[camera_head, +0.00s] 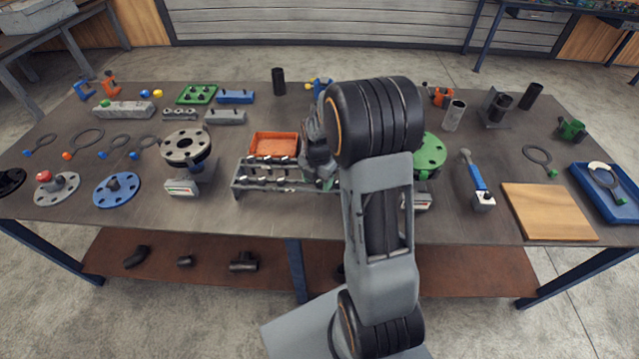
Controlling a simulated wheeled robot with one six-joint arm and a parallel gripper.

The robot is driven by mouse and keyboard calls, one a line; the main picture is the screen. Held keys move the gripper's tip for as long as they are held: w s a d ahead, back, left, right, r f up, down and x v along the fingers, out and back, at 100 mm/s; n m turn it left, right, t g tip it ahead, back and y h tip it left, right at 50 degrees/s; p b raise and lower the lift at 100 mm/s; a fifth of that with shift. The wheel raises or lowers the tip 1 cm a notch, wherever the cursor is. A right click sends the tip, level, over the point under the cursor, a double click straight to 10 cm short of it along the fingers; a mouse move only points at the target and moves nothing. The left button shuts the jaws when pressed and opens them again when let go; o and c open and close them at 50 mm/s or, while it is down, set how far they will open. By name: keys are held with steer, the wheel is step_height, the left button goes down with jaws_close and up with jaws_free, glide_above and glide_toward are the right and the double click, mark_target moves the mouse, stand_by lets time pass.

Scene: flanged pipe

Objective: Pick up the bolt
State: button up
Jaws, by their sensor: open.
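Several dark bolts (266,181) stand in rows on a grey metal rack (237,184) at the middle of the table. I cannot tell which single bolt is the task's. My gripper (324,174) is low at the right end of this rack, beside the bolts. It is open. My own arm covers much of it, so its fingertips and any bolt between or under them cannot be made out.
An orange bin (274,144) stands just behind the rack. A grey flange on a stand (185,147) is to the left, and a green flange (429,153) is to the right, partly behind my arm. A blue-handled tool (474,177) and a wooden board (548,211) lie further right.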

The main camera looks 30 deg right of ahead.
steer(key=shift+f, duration=0.15)
steer(key=c, duration=1.1)
